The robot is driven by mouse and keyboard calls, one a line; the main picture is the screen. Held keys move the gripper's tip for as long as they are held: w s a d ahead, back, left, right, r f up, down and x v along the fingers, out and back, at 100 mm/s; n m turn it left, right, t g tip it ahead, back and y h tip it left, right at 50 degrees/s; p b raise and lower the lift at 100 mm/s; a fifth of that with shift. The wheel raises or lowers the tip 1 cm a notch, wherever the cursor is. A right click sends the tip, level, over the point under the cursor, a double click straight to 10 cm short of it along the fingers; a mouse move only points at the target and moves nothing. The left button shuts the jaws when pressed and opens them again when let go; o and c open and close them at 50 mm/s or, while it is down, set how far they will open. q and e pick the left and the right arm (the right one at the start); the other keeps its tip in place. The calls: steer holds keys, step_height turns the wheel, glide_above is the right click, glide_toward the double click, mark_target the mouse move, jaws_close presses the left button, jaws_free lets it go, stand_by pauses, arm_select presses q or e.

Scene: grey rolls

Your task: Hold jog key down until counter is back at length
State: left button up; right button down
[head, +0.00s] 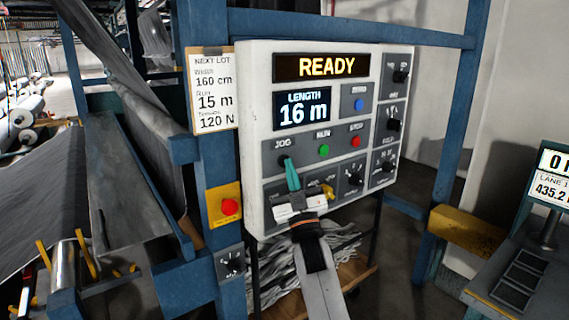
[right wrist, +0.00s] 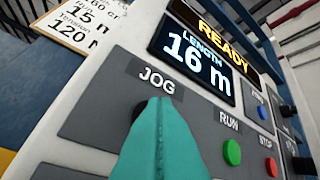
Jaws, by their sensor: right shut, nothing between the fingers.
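The control panel (head: 255,90) shows READY on its upper display (head: 328,67). The LENGTH counter (head: 303,109) reads 16 m, also in the right wrist view (right wrist: 197,58). My right gripper (head: 289,166) is shut and empty, its teal fingertips at the black JOG key (head: 282,160). In the right wrist view the fingers (right wrist: 160,110) cover most of the key, with only a dark edge (right wrist: 138,108) showing. I cannot tell whether they touch it or press it. A NEXT LOT card (head: 213,90) reads width 160 cm, run 15 m, tension 120 N. My left gripper is not in view.
The green RUN button (head: 324,151) and red STOP button (head: 356,142) sit right of JOG, with a blue button (head: 359,104) above. Black knobs (head: 393,125) line the right side. A red button on a yellow plate (head: 229,207) is on the blue post at lower left.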

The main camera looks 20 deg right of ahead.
steer(key=shift+w+a+b, duration=0.1)
steer(key=shift+w+b, duration=0.25)
stand_by(0.7)
steer(key=shift+s, duration=0.1)
stand_by(2.8)
steer(key=shift+s+d+p, duration=0.25)
steer(key=shift+s+p, duration=0.2)
steer(key=shift+s, duration=0.25)
steer(key=s, duration=0.1)
steer(key=s+d+p, duration=0.1)
steer(key=s, duration=0.1)
steer(key=s+p, duration=0.1)
steer(key=shift+s+d, duration=0.35)
